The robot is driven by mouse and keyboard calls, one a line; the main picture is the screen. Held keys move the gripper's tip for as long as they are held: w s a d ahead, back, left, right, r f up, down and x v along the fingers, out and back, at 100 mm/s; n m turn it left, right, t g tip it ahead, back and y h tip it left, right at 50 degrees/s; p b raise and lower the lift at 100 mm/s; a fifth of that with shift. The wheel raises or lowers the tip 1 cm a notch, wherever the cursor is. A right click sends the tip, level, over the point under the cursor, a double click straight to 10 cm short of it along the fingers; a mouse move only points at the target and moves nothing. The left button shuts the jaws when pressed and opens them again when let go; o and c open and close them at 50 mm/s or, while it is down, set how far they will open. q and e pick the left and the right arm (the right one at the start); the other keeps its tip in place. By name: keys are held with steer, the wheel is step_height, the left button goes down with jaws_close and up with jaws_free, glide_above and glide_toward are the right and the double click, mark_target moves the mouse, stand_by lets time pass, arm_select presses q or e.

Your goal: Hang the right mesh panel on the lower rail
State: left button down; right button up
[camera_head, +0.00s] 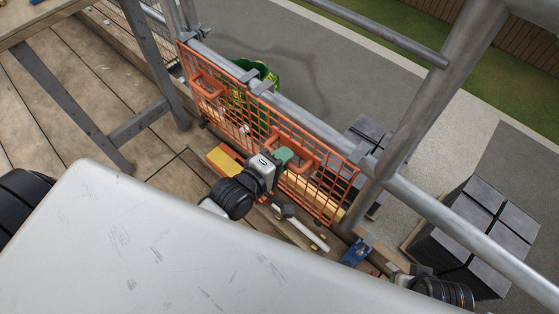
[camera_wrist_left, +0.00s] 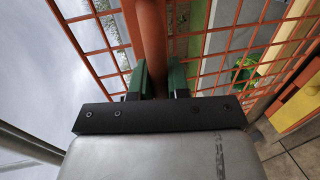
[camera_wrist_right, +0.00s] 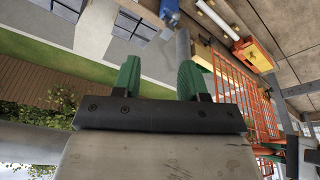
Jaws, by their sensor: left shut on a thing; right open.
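The right mesh panel (camera_head: 323,187) is an orange grid with a raised handle, upright along the inner side of the silver lower rail (camera_head: 315,122). Grey hooks show at its top edge by the rail; I cannot tell whether they are seated. My left gripper (camera_head: 283,156) is shut on its handle, and the orange bar (camera_wrist_left: 151,45) runs between the green fingers in the left wrist view. A second orange panel (camera_head: 212,88) hangs to its left. My right gripper (camera_wrist_right: 160,80) is open and empty; the panel's mesh (camera_wrist_right: 238,95) shows beyond its fingers.
A scaffold post (camera_head: 425,105) rises right of the panel. A blue tool (camera_head: 355,252) and a yellow-orange box (camera_head: 224,160) lie on the wooden deck (camera_head: 75,95).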

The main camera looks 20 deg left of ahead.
mark_target(295, 148)
arm_select(q)
steer(key=shift+r+b+x, duration=0.15)
steer(key=shift+b+x, duration=0.3)
steer(key=shift+x, duration=0.5)
steer(key=shift+r+b+x, duration=0.2)
steer(key=shift+b+x, duration=0.25)
steer(key=shift+x, duration=0.5)
steer(key=shift+f+b, duration=0.8)
steer(key=shift+f, duration=1.1)
arm_select(e)
steer(key=shift+s+r+t, duration=0.2)
steer(key=shift+s+r, duration=0.05)
steer(key=shift+r, duration=0.45)
steer(key=shift+s+r+t, duration=0.2)
steer(key=shift+r, duration=0.45)
arm_select(q)
steer(key=c, duration=1)
jaws_free()
steer(key=shift+s+f, duration=0.1)
